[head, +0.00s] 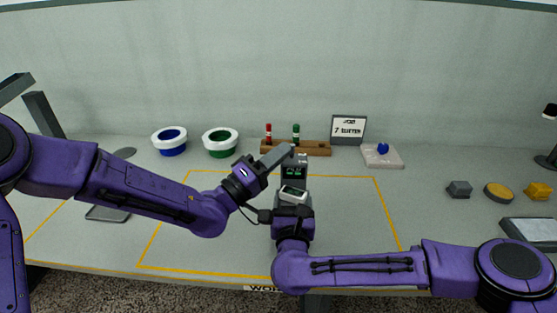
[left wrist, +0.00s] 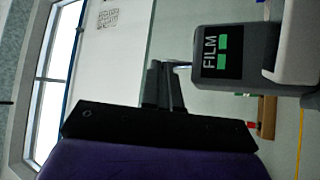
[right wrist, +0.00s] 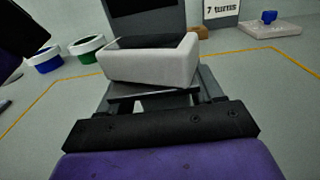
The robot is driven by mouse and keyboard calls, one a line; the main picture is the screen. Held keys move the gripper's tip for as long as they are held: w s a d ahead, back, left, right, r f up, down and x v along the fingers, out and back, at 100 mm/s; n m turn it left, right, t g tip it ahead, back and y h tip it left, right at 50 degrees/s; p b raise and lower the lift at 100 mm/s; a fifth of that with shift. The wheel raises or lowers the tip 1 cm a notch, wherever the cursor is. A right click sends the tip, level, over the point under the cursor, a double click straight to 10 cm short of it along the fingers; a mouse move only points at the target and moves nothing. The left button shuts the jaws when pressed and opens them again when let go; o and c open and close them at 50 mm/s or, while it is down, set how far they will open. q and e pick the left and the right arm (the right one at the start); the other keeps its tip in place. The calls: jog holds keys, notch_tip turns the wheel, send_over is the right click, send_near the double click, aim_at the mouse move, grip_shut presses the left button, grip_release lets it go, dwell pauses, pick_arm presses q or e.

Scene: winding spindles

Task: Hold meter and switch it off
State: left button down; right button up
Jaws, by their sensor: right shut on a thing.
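The meter (head: 292,172) is a dark grey device with a green-lit display, held upright above the middle of the table. In the left wrist view its screen (left wrist: 222,52) reads FILM, turned sideways. A pale block (right wrist: 150,62), seemingly the meter's handle, sits in my right gripper (right wrist: 155,95), which is shut on it. My left gripper (head: 280,155) is at the meter's upper left, its fingers close together and apparently shut. In the left wrist view the fingertips (left wrist: 165,75) are beside a small stub on the meter's edge; I cannot tell if they touch.
The yellow-outlined area looks mostly clear.

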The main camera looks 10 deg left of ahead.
jog(key=shift+f, duration=0.1)
pick_arm(q)
jog(key=shift+w+r, duration=0.1)
jog(key=shift+w, duration=0.05)
jog(key=v, duration=1.2)
pick_arm(e)
jog(key=o, duration=1.4)
